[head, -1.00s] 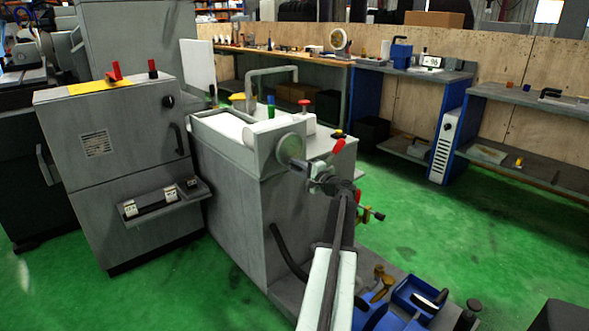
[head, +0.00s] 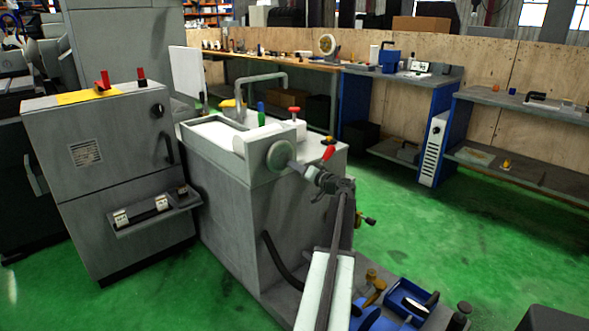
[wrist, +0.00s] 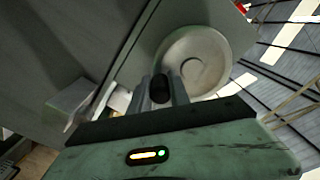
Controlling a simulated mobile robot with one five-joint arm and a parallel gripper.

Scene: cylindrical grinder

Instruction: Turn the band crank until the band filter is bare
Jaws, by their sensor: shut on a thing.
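The band crank (head: 281,155) is a pale round disc on the near end of the grey filter tank (head: 225,190). It also fills the upper middle of the wrist view (wrist: 196,62). My gripper (head: 300,168) is at the lower right of the disc, shut on the crank's dark knob (wrist: 159,88), which shows between the fingertips in the wrist view. The band filter (head: 212,133) lies in the top of the tank and looks white. The crank's arm is mostly hidden behind my fingers.
A red-topped post (head: 293,113), a green knob (head: 261,113) and a red lever (head: 328,152) stand near the crank. A grey cabinet (head: 100,180) is at the left. Blue bins (head: 408,300) sit low in front. Green floor is open to the right.

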